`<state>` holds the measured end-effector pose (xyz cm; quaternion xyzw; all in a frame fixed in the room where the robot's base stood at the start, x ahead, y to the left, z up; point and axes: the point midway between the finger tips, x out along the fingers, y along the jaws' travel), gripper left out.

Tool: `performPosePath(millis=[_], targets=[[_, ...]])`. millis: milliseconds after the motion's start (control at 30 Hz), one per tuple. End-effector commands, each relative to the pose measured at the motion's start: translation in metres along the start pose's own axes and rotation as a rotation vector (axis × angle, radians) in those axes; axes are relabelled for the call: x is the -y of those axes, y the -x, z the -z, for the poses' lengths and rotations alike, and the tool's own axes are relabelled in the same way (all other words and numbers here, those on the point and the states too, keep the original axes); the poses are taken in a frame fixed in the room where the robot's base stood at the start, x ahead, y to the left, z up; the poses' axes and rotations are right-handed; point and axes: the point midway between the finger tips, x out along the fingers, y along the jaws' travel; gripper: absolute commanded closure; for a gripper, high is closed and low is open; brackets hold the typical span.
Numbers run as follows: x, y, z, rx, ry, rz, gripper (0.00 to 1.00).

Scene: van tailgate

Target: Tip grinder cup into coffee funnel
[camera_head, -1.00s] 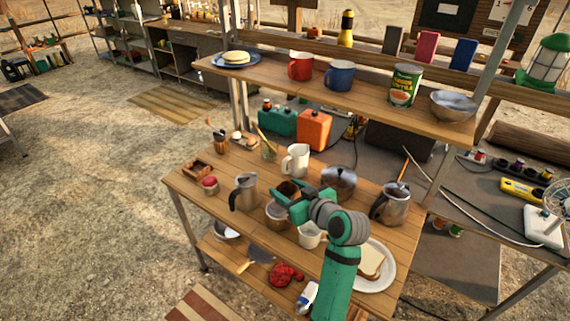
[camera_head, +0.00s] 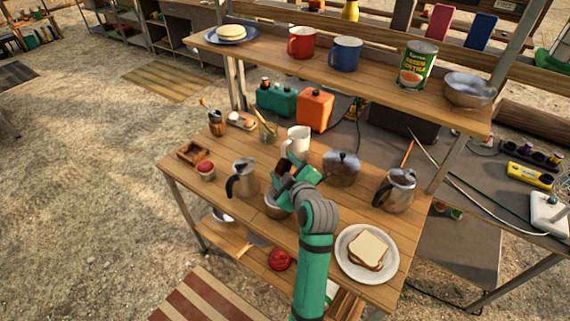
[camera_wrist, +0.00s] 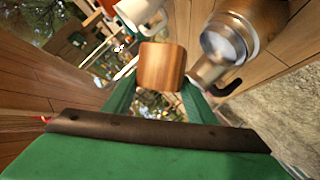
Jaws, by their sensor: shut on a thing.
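My gripper (camera_head: 292,172) is shut on a small wooden cup (camera_wrist: 162,66), which I take for the grinder cup. In the wrist view it sits between the two green fingers. In the head view the cup (camera_head: 283,166) shows as a small dark brown shape at the fingertips and looks tilted. A metal vessel (camera_head: 276,204) stands on the table just below my gripper, partly hidden by my wrist. I cannot tell whether it is the coffee funnel. The inside of the cup cannot be made out.
A metal pot (camera_head: 242,178) with a dark handle stands left of my gripper. A white pitcher (camera_head: 297,142) and a round metal pot (camera_head: 341,168) stand behind it. A steel kettle (camera_head: 397,188) and a bread plate (camera_head: 345,268) are to the right. The upper shelf (camera_head: 380,83) overhangs the back.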

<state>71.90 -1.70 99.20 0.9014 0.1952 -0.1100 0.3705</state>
Motion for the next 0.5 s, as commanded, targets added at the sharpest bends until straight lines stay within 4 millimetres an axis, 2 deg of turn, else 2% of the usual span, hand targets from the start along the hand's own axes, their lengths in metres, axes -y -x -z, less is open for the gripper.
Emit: performPosePath(millis=[500], targets=[[0.028, -0.006, -0.007, 0.102, 0.721, -0.262, 0.72]])
